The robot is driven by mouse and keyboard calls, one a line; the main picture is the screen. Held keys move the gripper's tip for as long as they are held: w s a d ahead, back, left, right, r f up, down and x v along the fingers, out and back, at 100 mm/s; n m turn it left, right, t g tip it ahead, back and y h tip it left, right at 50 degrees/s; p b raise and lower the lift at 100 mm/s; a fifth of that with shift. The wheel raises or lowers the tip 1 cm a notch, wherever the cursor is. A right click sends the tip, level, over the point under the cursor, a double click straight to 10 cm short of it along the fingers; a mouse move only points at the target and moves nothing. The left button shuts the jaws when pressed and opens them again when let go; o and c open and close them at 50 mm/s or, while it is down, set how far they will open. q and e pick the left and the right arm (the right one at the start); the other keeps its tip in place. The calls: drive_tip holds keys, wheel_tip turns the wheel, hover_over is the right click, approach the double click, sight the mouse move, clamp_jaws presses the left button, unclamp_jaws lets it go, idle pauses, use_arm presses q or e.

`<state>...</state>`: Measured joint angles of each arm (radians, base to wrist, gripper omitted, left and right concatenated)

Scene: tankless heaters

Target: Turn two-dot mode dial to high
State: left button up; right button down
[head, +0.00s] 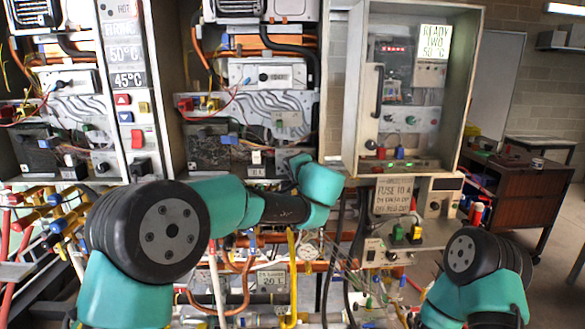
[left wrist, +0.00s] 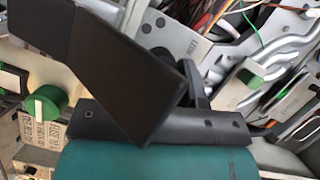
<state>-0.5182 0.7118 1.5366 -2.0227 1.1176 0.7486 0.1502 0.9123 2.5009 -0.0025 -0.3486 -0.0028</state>
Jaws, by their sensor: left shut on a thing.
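My left gripper (left wrist: 165,85) shows as dark fingers in the left wrist view, close in front of a light panel. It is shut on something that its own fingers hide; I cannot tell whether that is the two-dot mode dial. In the left wrist view one green knob (left wrist: 46,104) stands to the left of the fingers and another green knob (left wrist: 249,76) to the right. In the head view my left wrist is in front of the middle heater's lower edge, and the fingers are not clear. My right arm is at the lower right; its gripper is out of view.
An open grey cabinet (head: 474,75) stands right of my left wrist. Below it is a control box (head: 436,235). Pipes, hoses and wires crowd the space under the heaters. A brown desk (head: 520,190) stands at the right, with open floor beside it.

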use_arm(q)
drive_tip(key=o, duration=0.6)
drive_tip(key=shift+o, duration=0.2)
drive_tip(key=v, duration=1.7)
drive_tip(key=shift+s, duration=0.2)
